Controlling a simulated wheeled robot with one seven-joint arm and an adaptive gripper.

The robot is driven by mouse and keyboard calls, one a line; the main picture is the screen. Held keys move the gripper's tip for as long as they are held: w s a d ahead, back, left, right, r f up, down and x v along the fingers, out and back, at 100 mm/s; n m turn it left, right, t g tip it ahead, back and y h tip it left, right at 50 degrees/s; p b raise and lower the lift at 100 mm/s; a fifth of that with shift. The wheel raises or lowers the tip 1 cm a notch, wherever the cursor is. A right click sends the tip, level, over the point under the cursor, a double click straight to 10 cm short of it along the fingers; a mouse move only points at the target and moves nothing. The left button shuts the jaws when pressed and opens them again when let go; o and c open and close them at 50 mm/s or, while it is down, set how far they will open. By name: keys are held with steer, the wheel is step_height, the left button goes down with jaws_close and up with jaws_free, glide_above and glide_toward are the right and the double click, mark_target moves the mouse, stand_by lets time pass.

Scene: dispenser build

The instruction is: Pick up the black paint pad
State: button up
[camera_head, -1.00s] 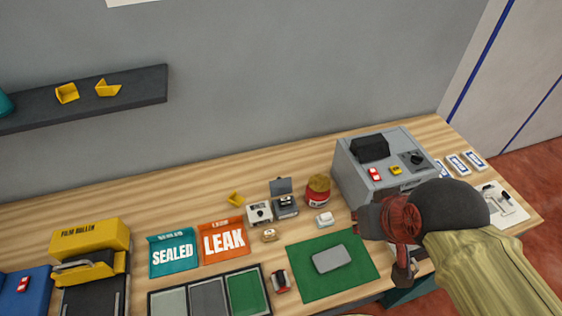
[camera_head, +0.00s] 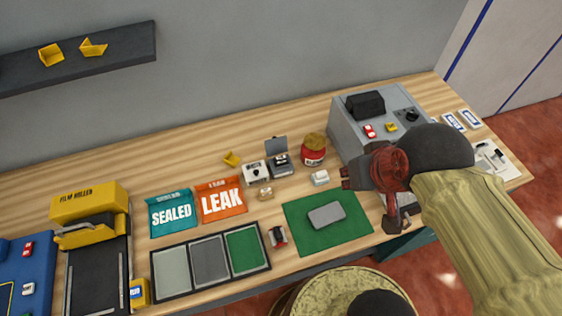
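No object is labelled as the black paint pad. A small dark pad-like case with a raised grey lid (camera_head: 280,160) stands near the middle back of the wooden table and may be it. A black block (camera_head: 365,104) also sits on top of the grey machine. My gripper (camera_head: 346,178) hangs over the right part of the table, in front of the grey machine and to the right of the lidded case. It points left and seems apart from both. Its fingers are small and dark, so I cannot tell whether they are open.
A red jar (camera_head: 313,152), a white device (camera_head: 256,173) and a small white block (camera_head: 320,178) stand near the case. A grey slab lies on a green mat (camera_head: 300,240). The grey machine (camera_head: 345,130) stands at right. A round stool (camera_head: 290,300) is in front.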

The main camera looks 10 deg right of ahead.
steer(key=o, duration=0.5)
steer(key=w+a+f+g, duration=0.2)
steer(key=w+f, duration=0.2)
steer(key=f, duration=0.2)
steer(key=shift+f+n+g+b, duration=0.3)
steer(key=shift+n+g+b, duration=0.05)
steer(key=shift+n+g, duration=0.05)
steer(key=o, duration=0.8)
steer(key=w+a+f+g, duration=0.1)
steer(key=w+a+f, duration=0.1)
steer(key=w+f, duration=0.4)
steer(key=w+a+f+n+g+b, duration=0.1)
steer(key=w+a+f, duration=0.2)
steer(key=w+f, duration=0.2)
steer(key=w+a+f+g, duration=0.1)
steer(key=w+a+f, duration=0.2)
steer(key=w+f, duration=0.3)
steer(key=shift+w+f+g, duration=0.3)
steer(key=shift+w+f, duration=0.05)
steer(key=shift+f, duration=0.15)
steer(key=t, duration=0.1)
glide_above(281, 157)
steer(key=shift+s+a+f, duration=0.15)
steer(key=shift+s+f, duration=0.2)
steer(key=shift+w+f+b, duration=0.15)
steer(key=shift+f+b, duration=0.5)
steer(key=shift+f, duration=1.25)
steer(key=shift+w+f+b, duration=0.15)
steer(key=shift+f+b, duration=0.5)
steer(key=shift+f, duration=1.2)
